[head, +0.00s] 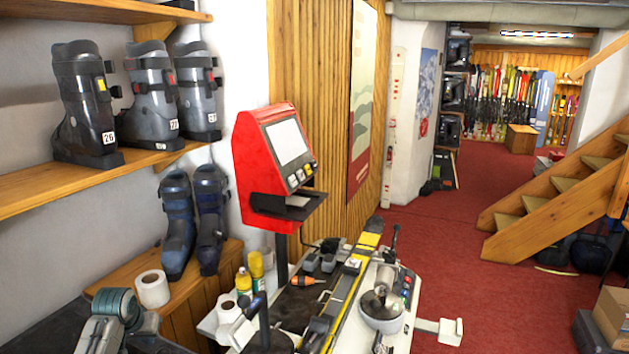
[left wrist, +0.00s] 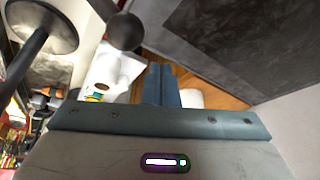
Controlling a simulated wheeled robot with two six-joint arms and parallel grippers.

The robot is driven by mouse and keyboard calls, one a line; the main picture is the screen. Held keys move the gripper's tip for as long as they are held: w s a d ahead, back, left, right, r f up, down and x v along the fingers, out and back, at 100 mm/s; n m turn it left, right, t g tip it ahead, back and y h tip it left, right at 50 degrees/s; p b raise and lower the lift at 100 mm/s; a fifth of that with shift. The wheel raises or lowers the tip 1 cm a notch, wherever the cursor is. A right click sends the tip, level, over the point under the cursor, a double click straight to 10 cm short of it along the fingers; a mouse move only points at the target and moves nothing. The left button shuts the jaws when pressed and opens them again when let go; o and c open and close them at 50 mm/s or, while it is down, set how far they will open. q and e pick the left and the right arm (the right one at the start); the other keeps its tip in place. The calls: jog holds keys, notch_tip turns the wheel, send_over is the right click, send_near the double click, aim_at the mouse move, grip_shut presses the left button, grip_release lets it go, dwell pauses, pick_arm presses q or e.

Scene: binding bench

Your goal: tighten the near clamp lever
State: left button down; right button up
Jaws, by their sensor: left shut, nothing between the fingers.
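The near clamp lever (head: 264,326) is a dark upright rod at the near end of the bench in the head view. A black ball knob on a rod (left wrist: 125,31), which looks like its end, shows near the top of the left wrist view. My left gripper (head: 254,301) is right at the lever's top in the head view. Its blue-grey fingers (left wrist: 158,82) are shut with nothing between them, and the knob lies just beyond and to the left of their tips. I cannot tell whether they touch it. My right gripper is not in view.
A ski (head: 344,298) lies along the bench. A round-topped machine (head: 383,311) stands right of it, and a red screen unit (head: 273,165) rises behind. Open red carpet (head: 460,240) lies right.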

pick_arm(q)
jog(key=shift+f+b, duration=0.45)
jog(key=shift+f, duration=2.25)
jog(key=shift+d, duration=0.1)
